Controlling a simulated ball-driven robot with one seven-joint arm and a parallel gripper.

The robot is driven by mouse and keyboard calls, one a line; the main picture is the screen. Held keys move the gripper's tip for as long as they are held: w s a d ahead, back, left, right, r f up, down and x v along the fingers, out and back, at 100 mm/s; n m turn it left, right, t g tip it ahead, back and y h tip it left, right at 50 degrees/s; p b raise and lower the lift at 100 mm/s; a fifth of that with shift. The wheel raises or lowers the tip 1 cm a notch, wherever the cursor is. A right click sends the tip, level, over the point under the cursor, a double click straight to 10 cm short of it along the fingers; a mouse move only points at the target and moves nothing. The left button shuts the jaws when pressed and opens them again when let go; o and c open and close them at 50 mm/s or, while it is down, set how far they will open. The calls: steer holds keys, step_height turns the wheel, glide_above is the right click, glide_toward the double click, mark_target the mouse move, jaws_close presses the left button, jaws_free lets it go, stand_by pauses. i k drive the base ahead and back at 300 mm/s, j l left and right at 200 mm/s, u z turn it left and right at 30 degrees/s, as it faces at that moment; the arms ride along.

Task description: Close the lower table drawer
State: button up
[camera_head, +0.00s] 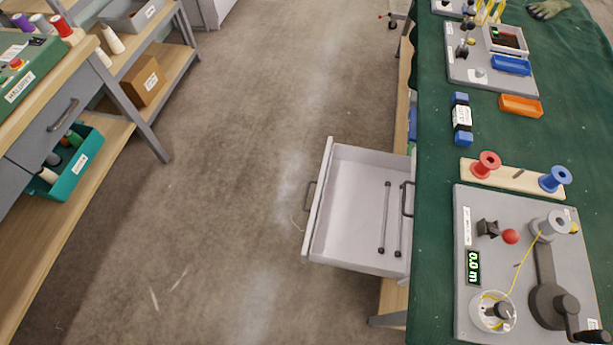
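The lower table drawer (350,215) is pulled well out from the left side of the green-topped table (432,230). It is a pale, shallow tray with a dark handle (309,195) on its front panel. Thin dark rods (385,220) lie inside it, toward the table. Another dark handle (407,198) shows at the table edge above the drawer, seemingly on an upper drawer that is shut. My gripper is not in view.
Bare concrete floor (230,180) lies left of the drawer. A workbench (75,75) with a teal bin (75,165) stands at the left. On the table are a winding device (520,225), a spool board (515,177) and an orange tray (520,106).

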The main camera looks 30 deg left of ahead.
mark_target(347, 232)
steer(key=k+j, duration=0.1)
steer(key=j, duration=0.45)
steer(key=k+j+u, duration=0.15)
steer(key=j, duration=0.95)
steer(key=k+u, duration=0.05)
